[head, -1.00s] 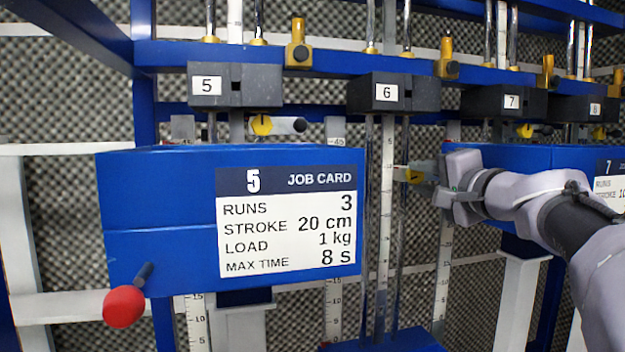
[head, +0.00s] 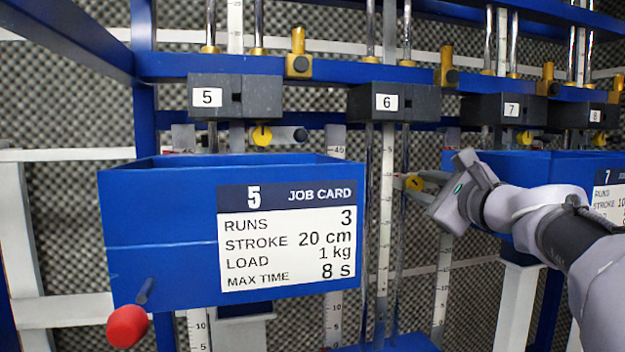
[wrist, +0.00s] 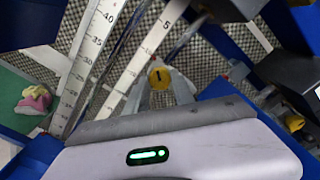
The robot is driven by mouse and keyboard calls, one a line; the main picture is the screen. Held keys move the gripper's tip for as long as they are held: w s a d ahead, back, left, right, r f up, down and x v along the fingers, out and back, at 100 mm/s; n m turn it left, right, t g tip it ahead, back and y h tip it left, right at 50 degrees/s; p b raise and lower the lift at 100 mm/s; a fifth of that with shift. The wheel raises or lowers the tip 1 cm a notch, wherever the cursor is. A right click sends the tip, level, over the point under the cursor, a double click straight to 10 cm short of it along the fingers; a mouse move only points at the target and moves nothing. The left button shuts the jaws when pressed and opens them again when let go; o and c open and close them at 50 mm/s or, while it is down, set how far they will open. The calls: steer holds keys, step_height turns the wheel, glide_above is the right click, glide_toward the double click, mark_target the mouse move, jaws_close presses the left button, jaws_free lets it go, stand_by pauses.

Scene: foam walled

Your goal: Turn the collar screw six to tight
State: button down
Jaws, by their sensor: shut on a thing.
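The yellow collar screw (head: 414,182) of station six sits beside the vertical scale and rods below the black block labelled 6 (head: 400,102). In the wrist view the same screw (wrist: 160,76) shows a dark mark on its round face and lies between my fingertips. My gripper (head: 420,187) reaches in from the right and is shut on the screw; its fingers also show in the wrist view (wrist: 161,88). My wrist is tilted. How tight the screw is cannot be seen.
A blue box with job card 5 (head: 148,215) stands at the left front, with a red knob (head: 127,326) below it. Another blue box (head: 540,165) is close behind my arm. Station five's yellow screw (head: 262,136) and block 7 (head: 500,110) are nearby.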

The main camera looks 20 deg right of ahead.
steer(key=m+p, duration=0.3)
steer(key=m, duration=0.3)
steer(key=shift+r, duration=0.2)
steer(key=shift+f+m+p, duration=0.1)
steer(key=shift+m+p, duration=1.1)
steer(key=shift+m, duration=0.8)
steer(key=shift+f, duration=0.1)
steer(key=c, duration=1.1)
jaws_free()
steer(key=shift+w, duration=0.1)
steer(key=shift+o, duration=0.2)
steer(key=shift+f, duration=0.1)
